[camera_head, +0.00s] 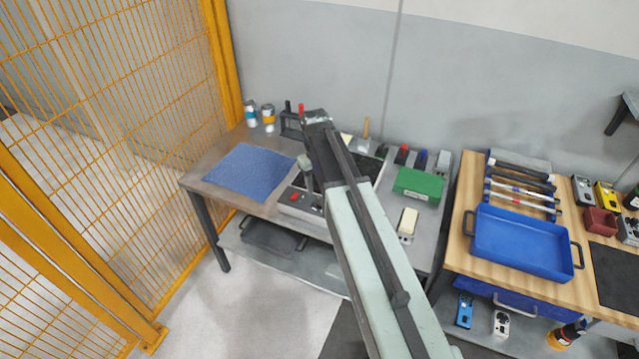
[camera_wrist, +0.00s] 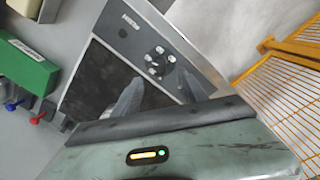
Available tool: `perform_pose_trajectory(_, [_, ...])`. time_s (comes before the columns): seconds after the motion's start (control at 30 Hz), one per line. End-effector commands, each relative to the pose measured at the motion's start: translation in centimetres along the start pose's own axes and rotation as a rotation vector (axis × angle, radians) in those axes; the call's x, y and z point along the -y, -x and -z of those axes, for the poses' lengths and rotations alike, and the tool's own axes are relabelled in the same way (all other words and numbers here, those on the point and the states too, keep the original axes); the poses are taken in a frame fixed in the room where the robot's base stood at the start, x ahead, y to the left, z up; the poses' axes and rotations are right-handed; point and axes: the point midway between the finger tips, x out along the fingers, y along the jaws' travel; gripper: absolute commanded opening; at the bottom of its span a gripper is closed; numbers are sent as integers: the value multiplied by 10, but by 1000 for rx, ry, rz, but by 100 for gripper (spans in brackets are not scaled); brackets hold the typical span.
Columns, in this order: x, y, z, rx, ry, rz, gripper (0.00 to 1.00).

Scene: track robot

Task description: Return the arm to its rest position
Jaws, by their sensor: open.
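My arm (camera_head: 375,255) reaches up from the bottom of the head view over the grey workbench, bent at a dark joint (camera_head: 318,118) above the bench. My gripper (camera_wrist: 158,92) shows in the wrist view as two grey fingers, spread apart with nothing seen between them. They are over a flat bench device (camera_wrist: 95,85) with a dark plate and a control panel. In the head view the arm covers part of this device (camera_head: 300,205), and the gripper's fingertips are hard to make out. I cannot tell their height above it.
A blue cloth (camera_head: 252,171) lies left on the bench, with two cans (camera_head: 268,117) behind. A green box (camera_head: 418,184) stands right of my arm. A wooden bench with a blue tray (camera_head: 520,240) is farther right. An orange mesh fence (camera_head: 110,130) bounds the left.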

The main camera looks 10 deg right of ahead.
Motion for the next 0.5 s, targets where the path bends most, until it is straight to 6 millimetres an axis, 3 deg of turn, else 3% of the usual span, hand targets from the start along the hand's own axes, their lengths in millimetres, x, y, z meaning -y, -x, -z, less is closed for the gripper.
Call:
perform_pose_trajectory(0.07, [-2, -1, -1, 0, -3, 0, 50])
perform_pose_trajectory(0.13, [1, 0, -17, 0, -6, 2, 50])
perform_pose_trajectory(0.33, [28, 1, -106, 1, -115, 28, 50])
perform_pose_trajectory(0.4, [37, 1, -129, 2, -175, 39, 50])
perform_pose_trajectory(0.5, [45, 2, -147, 5, -249, 49, 50])
